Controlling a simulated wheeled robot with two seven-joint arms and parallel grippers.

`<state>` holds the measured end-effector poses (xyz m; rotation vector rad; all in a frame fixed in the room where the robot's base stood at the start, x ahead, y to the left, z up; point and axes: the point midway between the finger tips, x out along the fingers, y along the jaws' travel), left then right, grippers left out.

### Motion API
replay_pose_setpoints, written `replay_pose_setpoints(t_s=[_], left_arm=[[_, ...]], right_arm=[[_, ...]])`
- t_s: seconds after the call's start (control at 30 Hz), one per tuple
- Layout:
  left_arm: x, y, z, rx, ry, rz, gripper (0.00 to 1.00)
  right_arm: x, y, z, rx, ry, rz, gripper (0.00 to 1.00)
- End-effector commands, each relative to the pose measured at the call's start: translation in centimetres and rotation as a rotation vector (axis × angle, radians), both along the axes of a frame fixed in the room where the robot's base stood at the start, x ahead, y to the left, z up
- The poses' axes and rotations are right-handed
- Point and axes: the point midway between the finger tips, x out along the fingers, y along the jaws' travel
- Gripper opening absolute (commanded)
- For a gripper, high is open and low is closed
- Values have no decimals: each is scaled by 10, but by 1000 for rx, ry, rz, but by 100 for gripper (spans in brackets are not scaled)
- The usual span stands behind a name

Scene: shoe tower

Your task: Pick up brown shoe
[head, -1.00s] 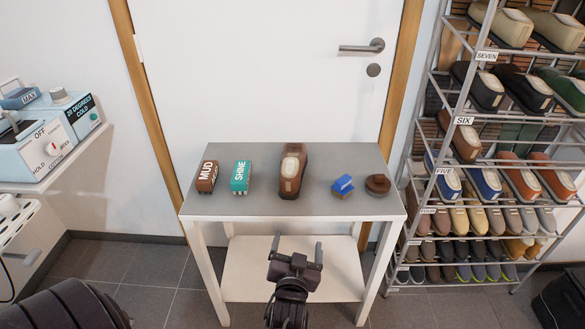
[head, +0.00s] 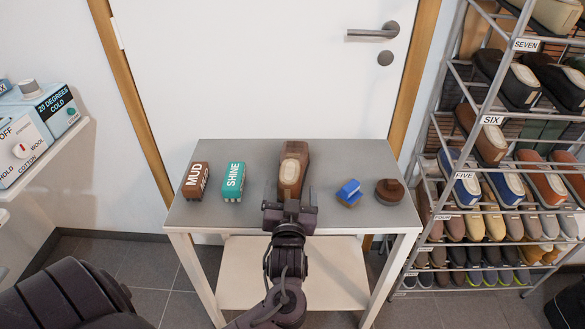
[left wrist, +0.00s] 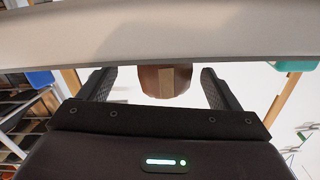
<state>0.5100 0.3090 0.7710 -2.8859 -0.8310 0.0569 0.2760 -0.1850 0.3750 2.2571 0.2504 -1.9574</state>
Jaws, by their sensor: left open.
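The brown shoe (head: 293,165) lies on the grey table top (head: 335,158), with a tan sole-like patch facing up and its near end toward me. My left gripper (head: 290,195) is at the near end of the shoe, open, with one finger on each side. In the left wrist view, which looks upside down, the shoe (left wrist: 165,80) shows between the two spread fingers, with gaps on both sides. The gripper hides part of the shoe's near end in the head view. My right gripper is not in view.
A shoe rack (head: 485,120) stands right of the table.

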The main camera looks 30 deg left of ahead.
Motion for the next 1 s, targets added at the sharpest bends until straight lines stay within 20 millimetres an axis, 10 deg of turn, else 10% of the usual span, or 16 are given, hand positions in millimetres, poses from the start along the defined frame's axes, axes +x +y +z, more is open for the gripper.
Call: replay_pose_setpoints(t_s=[0.5, 1.0], left_arm=[[28, 17, 1, 0, 1, -1, 83], [28, 17, 3, 0, -2, 0, 27]], right_arm=[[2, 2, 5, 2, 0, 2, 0], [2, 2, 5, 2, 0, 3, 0]])
